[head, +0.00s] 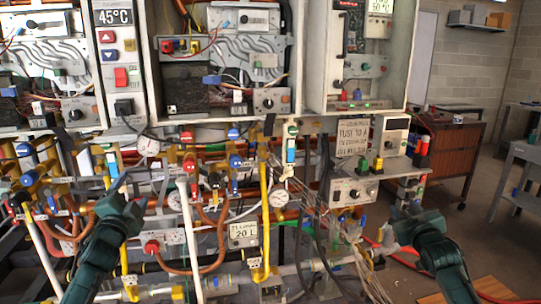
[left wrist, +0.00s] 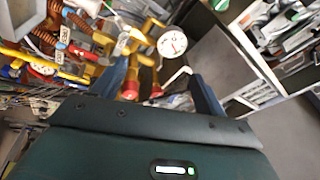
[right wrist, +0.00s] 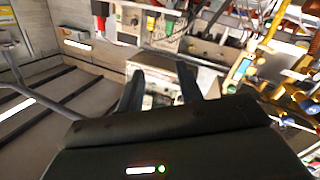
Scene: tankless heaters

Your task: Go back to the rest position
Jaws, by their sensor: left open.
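My left gripper (head: 133,187) is in front of the pipes at the lower left of the head view. In the left wrist view its two fingers (left wrist: 163,72) stand apart with nothing held between them; yellow fittings with red ends and a white gauge show beyond. My right gripper (head: 405,212) is at the lower right of the head view, in front of the lower right end of the rig. In the right wrist view its fingers (right wrist: 160,72) stand apart and empty, with a pale control box beyond them.
Open heater cabinets (head: 220,60) fill the upper part of the head view. Below them run pipes, valves and white gauges (head: 278,198). A small switch box (head: 352,192) sits at the right. A brown cabinet (head: 455,150) and grey table (head: 522,170) stand farther right, with open floor between.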

